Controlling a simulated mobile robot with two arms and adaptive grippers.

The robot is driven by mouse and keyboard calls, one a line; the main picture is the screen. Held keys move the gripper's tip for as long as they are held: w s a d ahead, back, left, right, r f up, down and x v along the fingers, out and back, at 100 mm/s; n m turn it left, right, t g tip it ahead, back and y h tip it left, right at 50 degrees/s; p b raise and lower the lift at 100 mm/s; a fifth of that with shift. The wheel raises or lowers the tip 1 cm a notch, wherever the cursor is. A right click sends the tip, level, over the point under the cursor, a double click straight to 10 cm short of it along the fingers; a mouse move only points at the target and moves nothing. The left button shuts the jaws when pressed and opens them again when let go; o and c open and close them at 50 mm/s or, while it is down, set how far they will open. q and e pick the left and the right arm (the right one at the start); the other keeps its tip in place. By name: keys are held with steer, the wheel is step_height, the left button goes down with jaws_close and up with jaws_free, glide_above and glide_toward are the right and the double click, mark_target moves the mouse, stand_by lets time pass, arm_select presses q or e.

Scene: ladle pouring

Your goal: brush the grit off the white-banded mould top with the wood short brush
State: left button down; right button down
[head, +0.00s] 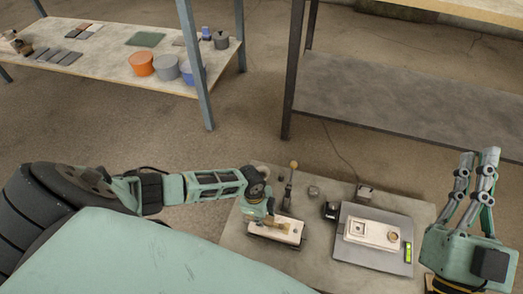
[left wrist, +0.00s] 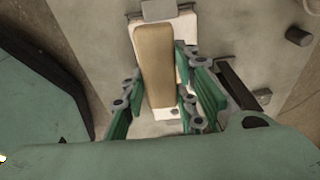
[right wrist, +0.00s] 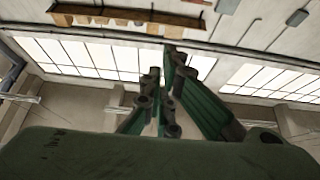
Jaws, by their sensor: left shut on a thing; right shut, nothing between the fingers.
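My left gripper (head: 270,217) is shut on the wood short brush (head: 282,224). The brush's pale wooden body shows between the fingers in the left wrist view (left wrist: 153,65). The brush is over a pale mould block (head: 290,237) on the bench; I cannot tell if it touches the top. A second pale mould (head: 372,233), with a round and a square feature on top, lies on a grey plate to the right. I cannot make out a white band or the grit. My right gripper (head: 482,158) is shut and empty, pointing up at the right.
The bench (head: 310,262) also holds a yellow-knobbed tool (head: 290,180), a dark block (head: 330,210), a small grey piece (head: 313,191), a box with a cable (head: 366,191) and a green-yellow level (head: 408,252). A shelf with buckets (head: 141,64) stands behind left.

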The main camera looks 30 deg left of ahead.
arm_select(q)
steer(key=shift+r, duration=0.3)
steer(key=shift+r+p, duration=0.65)
steer(key=shift+p, duration=0.15)
steer(key=shift+r+p, duration=0.7)
steer(key=shift+r, duration=0.1)
arm_select(e)
step_height(320, 180, down, 15)
steer(key=w+d+g+h, duration=0.1)
steer(key=g+h, duration=0.2)
steer(key=g, duration=0.5)
steer(key=shift+d, duration=0.4)
steer(key=shift+g, duration=0.3)
